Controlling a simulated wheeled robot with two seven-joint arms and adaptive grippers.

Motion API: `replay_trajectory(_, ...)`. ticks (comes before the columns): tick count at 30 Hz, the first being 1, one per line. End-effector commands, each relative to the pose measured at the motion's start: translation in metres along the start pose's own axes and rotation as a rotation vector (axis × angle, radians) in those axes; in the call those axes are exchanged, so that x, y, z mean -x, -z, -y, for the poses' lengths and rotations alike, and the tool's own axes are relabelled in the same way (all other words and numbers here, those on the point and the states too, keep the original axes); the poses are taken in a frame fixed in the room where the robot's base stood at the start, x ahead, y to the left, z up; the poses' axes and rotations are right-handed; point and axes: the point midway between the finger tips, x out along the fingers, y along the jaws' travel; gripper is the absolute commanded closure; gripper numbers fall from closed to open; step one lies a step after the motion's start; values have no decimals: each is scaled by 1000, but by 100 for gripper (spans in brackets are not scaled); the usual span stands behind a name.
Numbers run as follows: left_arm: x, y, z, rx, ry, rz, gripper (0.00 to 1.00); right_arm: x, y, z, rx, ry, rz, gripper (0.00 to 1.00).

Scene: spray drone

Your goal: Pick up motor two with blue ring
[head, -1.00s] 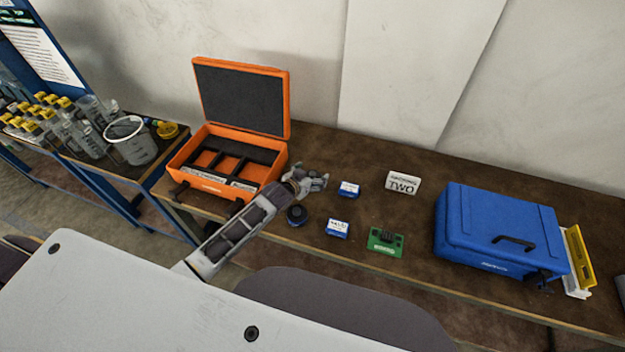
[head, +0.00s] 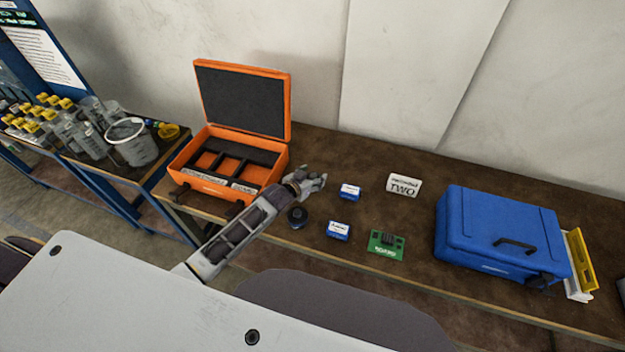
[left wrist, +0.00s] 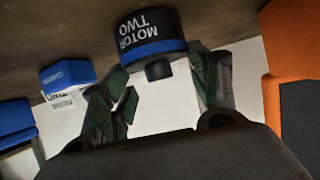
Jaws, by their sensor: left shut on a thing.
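The motor labelled MOTOR TWO, black with a blue ring (left wrist: 152,40), is between the fingers of my left gripper (left wrist: 165,85) in the left wrist view, which looks upside down. The fingers are shut on it, with its short dark shaft toward the palm. In the head view my left gripper (head: 312,181) is above the table beside the orange case; the held motor is not clearly visible there. I cannot tell whether its base touches the table. Another dark round part with blue on it (head: 297,216) stands in front of the gripper. My right gripper is not in view.
The open orange case (head: 175,172) is left of the gripper. To the right are two blue-and-white boxes (head: 349,191) (head: 337,231), a white TWO sign (head: 403,186), a green board (head: 386,244) and a closed blue case (head: 500,235). Bare brown table (head: 360,155) lies behind.

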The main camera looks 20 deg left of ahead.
Motion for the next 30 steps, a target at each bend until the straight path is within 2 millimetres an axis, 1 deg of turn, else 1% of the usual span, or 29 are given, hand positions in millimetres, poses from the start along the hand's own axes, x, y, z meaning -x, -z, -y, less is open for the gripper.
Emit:
replay_trajectory(5,2,6,0,0,0,-4,82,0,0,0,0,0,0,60)
replay_trajectory(11,8,18,0,0,0,-6,82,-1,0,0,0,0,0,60)
replay_trajectory(14,14,27,1,-1,0,-6,82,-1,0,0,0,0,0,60)
replay_trajectory(24,35,67,0,-1,0,-6,82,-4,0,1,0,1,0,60)
replay_trajectory(30,44,84,1,0,1,-5,82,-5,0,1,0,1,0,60)
